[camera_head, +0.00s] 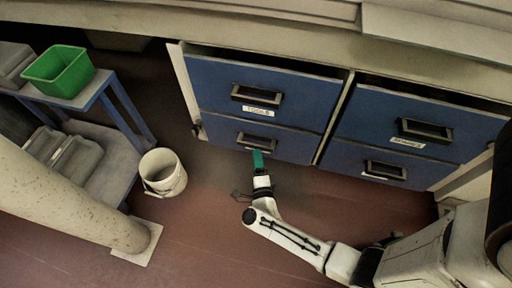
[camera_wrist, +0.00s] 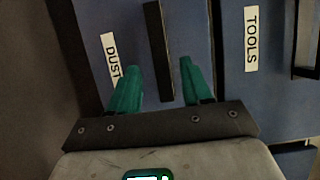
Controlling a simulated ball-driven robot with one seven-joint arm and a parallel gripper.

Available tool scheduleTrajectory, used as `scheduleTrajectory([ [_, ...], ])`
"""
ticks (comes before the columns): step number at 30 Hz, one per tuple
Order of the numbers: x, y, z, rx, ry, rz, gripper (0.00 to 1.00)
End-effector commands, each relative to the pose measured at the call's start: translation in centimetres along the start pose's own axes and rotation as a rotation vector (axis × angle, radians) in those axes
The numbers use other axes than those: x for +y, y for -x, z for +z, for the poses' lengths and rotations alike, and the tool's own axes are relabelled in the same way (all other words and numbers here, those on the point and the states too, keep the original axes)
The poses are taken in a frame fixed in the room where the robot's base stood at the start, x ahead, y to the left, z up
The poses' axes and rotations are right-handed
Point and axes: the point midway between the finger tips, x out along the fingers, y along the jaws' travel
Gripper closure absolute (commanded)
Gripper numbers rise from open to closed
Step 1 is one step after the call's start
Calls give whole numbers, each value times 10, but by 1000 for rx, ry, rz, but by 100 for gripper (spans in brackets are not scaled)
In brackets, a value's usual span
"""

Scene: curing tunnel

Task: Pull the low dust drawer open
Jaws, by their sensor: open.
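The low dust drawer (camera_head: 296,147) is the blue lower-left front in the head view. It looks flush with the cabinet. In the wrist view its front (camera_wrist: 186,28) carries a white DUST label (camera_wrist: 110,58) and a dark bar handle (camera_wrist: 156,45). The handle also shows in the head view (camera_head: 254,140), partly behind my gripper. My gripper (camera_wrist: 160,66) has green fingers and is open. In the wrist view the handle bar lies between the two fingers, with a gap on each side. I cannot tell how deep the fingers reach around it.
The TOOLS drawer (camera_head: 290,92) sits directly above, with its own handle. Two more blue drawers (camera_head: 345,155) stand to the right. A white bucket (camera_head: 163,172) is on the floor to the left, beside a blue-framed cart (camera_head: 116,112). The red-brown floor in front is mostly clear.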

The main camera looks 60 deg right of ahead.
Motion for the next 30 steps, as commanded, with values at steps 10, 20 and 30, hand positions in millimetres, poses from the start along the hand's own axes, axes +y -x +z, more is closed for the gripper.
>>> scheduleTrajectory([
  [10,1,-53,1,0,-1,-1,51],
  [20,0,-61,0,-2,1,0,51],
  [30,0,-61,0,-2,1,0,74],
])
